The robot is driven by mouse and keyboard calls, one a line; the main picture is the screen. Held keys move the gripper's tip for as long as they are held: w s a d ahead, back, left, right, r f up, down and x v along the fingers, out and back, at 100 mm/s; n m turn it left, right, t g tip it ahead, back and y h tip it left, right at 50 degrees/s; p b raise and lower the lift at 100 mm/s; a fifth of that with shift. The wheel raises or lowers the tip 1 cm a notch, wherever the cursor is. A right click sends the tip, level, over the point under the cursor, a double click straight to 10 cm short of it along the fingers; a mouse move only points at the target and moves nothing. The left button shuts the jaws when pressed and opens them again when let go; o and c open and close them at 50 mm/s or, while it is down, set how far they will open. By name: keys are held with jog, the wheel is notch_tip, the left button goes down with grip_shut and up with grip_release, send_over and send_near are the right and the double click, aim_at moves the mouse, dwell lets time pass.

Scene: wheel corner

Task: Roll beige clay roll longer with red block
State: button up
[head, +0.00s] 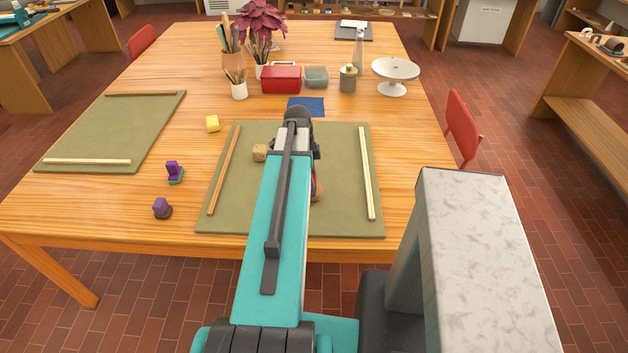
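My arm reaches over the near green mat (335,220), and its teal link covers the mat's middle. My gripper's fingers are hidden behind the arm, so I cannot see whether they are open or shut. A thin red sliver (314,184) shows at the arm's right edge; it may be the red block. A tan-brown bit (319,193) shows beside it on the mat; it may be an end of the clay roll. I cannot tell for sure. A small tan block (261,152) lies on the mat, left of the arm.
Wooden strips lie along the mat's left (224,170) and right (366,172) sides. A yellow block (212,124) and purple pieces (174,170) (162,208) stand to the left. A second green mat (115,130) lies farther left. A red box (281,79), pots and a white stand (395,72) are behind.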

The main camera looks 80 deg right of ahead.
jog(key=shift+w+r, duration=0.1)
jog(key=shift+w, duration=0.7)
jog(key=shift+w+a, duration=0.1)
jog(key=shift+w, duration=1.25)
jog(key=shift+w+a, duration=0.1)
jog(key=shift+w+a, duration=0.1)
jog(key=shift+w, duration=1.15)
jog(key=shift+s, duration=0.15)
jog(key=shift+s+f, duration=0.25)
jog(key=shift+s, duration=1)
